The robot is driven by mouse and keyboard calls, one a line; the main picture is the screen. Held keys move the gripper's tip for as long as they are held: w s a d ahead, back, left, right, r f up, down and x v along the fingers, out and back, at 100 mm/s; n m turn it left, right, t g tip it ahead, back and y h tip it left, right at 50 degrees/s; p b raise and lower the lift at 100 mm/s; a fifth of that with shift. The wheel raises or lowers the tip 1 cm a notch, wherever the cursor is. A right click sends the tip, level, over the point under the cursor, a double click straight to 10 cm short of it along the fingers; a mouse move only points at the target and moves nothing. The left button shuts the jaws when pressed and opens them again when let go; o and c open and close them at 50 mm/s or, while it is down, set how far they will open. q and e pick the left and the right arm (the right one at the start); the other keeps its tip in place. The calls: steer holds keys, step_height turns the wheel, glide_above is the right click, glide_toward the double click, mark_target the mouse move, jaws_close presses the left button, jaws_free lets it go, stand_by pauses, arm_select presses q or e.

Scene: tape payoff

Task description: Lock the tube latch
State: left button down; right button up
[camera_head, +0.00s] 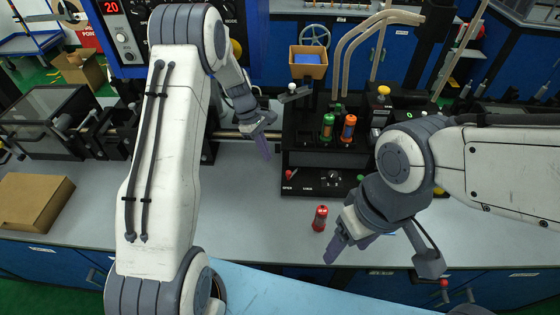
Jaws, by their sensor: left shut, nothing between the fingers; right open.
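A black rack (312,162) stands on the bench with a green tube (327,127) and an orange tube (348,128) upright in it. Its front panel has marks OPEN and LOCK, and a small red-tipped lever (290,174) sits above the OPEN mark. A red tube (320,218) stands on the bench in front of the rack. My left gripper (264,152) is shut and empty, just left of the rack, apart from the lever. My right gripper (334,253) is open and empty near the bench's front edge, below and right of the red tube.
A cardboard box (32,207) lies on the bench at the far left. A metal rod (232,133) runs left of the rack. A yellow-capped bottle (382,100) stands right of the tubes. The bench top (245,205) is clear in front of the rack's left side.

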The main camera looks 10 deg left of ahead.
arm_select(q)
steer(key=d+f+p, duration=0.1)
steer(key=d, duration=0.1)
steer(key=s+d+f+p, duration=0.1)
steer(key=d, duration=0.1)
steer(key=shift+s+f, duration=0.1)
steer(key=shift+f, duration=0.05)
steer(key=shift+s+d+f, duration=0.1)
steer(key=shift+d+f, duration=0.1)
steer(key=shift+d, duration=0.15)
